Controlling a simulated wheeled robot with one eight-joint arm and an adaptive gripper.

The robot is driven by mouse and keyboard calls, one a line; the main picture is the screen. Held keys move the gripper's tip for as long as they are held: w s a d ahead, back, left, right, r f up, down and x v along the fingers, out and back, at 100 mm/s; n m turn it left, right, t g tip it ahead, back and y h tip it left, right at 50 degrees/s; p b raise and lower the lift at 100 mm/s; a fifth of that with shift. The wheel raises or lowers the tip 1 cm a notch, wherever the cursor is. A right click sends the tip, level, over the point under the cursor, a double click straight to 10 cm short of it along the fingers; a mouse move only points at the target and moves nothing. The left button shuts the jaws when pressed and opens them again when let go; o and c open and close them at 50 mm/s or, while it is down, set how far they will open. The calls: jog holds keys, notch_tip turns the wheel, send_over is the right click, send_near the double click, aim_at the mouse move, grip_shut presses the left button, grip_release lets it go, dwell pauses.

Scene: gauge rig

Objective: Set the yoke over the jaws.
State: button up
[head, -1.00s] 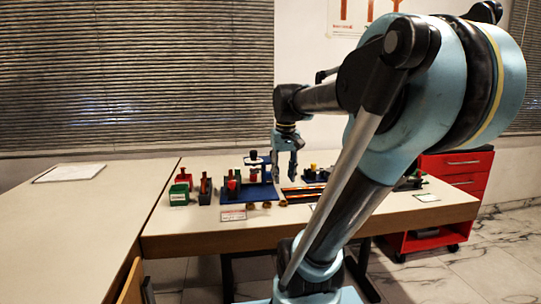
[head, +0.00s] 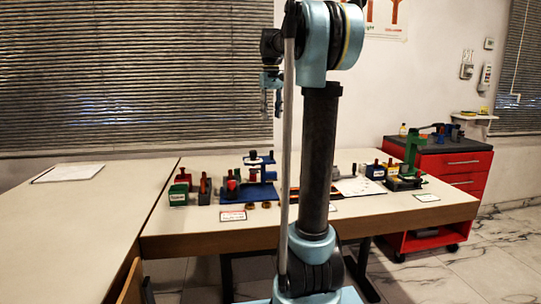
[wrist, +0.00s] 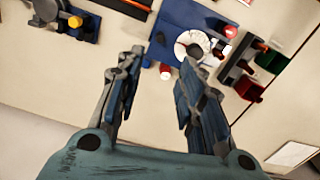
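My gripper (head: 271,103) is raised well above the bench in the head view, partly hidden behind my arm. In the wrist view its two fingers (wrist: 157,82) are spread apart with nothing between them. Below them is a blue base plate (wrist: 180,18) carrying a white ring-shaped part (wrist: 192,45) with a dark centre. I cannot tell for sure which pieces are the yoke and the jaws.
Left of the plate are a green block (head: 178,197) and a dark stand (head: 205,190). Small brass rings (head: 266,205) and a label card (head: 232,216) lie in front. A green press (head: 411,160) stands to the right. The left table is mostly clear.

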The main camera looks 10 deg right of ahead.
aim_at(271, 152)
notch_tip(271, 152, down, 17)
jog(key=shift+f, duration=0.1)
dwell(0.6)
grip_shut()
